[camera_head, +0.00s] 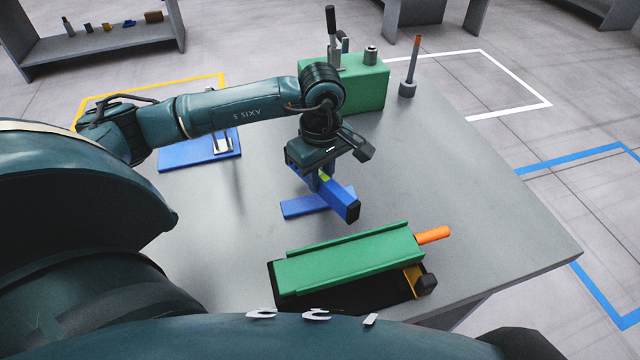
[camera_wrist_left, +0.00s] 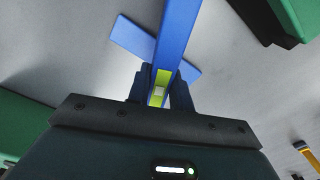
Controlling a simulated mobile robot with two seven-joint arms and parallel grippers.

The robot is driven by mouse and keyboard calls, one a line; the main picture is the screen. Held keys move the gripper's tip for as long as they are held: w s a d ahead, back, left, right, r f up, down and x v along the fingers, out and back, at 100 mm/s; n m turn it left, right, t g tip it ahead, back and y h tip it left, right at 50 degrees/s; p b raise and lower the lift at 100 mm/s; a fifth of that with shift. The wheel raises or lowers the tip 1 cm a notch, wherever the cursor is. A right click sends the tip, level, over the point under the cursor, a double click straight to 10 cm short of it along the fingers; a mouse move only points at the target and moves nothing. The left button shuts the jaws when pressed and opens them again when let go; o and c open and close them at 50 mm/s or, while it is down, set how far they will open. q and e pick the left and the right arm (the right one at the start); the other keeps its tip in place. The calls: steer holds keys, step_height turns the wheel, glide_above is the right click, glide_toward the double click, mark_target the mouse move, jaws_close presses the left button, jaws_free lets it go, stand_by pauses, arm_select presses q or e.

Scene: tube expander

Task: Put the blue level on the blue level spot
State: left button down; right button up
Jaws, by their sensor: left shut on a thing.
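My left gripper (camera_head: 322,172) is shut on the blue level (camera_head: 345,205), a blue bar with a yellow-green vial window and black end. A flat blue strip (camera_head: 296,208) on the grey table, which looks like the blue level spot, lies under and beside the level. The level is held crosswise to this strip and appears above it; the exact gap is hard to tell. In the left wrist view the level (camera_wrist_left: 180,30) runs away between the fingers and crosses over the strip (camera_wrist_left: 130,37). My right gripper is not in view.
A green tool with an orange handle (camera_head: 432,235) lies on a black base in front. A green block (camera_head: 365,85) with tools stands behind, near an upright orange-tipped tool (camera_head: 413,62). A blue plate (camera_head: 190,152) lies left. The table's right side is clear.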

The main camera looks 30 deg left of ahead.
mark_target(320, 188)
arm_select(q)
step_height(320, 188, down, 2)
steer(key=shift+f, duration=0.55)
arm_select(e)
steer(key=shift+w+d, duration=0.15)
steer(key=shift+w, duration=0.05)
arm_select(q)
steer(key=shift+f, duration=0.1)
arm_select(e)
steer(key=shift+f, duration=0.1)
arm_select(q)
steer(key=shift+f, duration=0.15)
steer(key=c, duration=1.6)
jaws_free()
steer(key=o, duration=0.3)
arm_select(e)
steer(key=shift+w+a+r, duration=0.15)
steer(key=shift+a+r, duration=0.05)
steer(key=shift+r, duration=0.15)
arm_select(q)
steer(key=shift+o, duration=0.2)
